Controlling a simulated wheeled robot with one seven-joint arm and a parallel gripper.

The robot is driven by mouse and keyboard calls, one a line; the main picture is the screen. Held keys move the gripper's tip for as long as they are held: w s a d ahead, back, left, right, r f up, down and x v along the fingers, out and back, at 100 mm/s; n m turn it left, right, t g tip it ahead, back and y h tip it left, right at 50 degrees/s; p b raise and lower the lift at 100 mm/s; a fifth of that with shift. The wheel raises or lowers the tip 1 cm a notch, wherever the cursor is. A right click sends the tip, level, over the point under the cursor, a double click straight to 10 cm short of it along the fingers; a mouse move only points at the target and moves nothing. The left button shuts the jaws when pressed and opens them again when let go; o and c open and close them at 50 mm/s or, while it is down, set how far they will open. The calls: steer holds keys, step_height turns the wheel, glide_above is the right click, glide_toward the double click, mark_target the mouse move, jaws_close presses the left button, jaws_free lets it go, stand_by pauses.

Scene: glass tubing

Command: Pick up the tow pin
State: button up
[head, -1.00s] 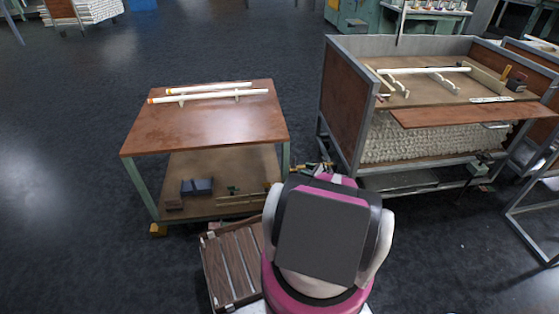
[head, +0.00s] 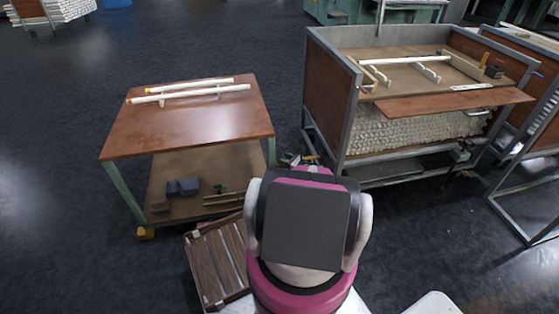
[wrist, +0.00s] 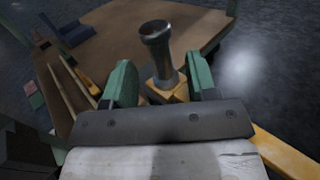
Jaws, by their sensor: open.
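The tow pin (wrist: 158,45) is a grey metal pin with a wide round head. In the wrist view it stands roughly upright in a yellow bracket (wrist: 166,90) by the edge of the trolley's lower shelf. My gripper (wrist: 161,75) is open, with one green finger to the left of the pin and the other to the right. The pin shows in the gap between them, its head beyond the fingertips in the picture. I cannot tell whether either finger touches it. In the head view my arm hides the pin.
The trolley's brown top (head: 190,125) carries white tubes on supports. Its lower shelf (head: 170,170) holds dark blocks (head: 183,187) and thin rods. A slatted wooden crate (head: 218,262) stands near my arm. A metal-framed cart (head: 335,105) stands to the right. Open floor lies left.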

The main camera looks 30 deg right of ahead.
mark_target(280, 157)
steer(key=x, duration=0.3)
steer(key=shift+w+a+f, duration=0.1)
steer(key=shift+w+a, duration=0.05)
steer(key=shift+w, duration=0.1)
jaws_close()
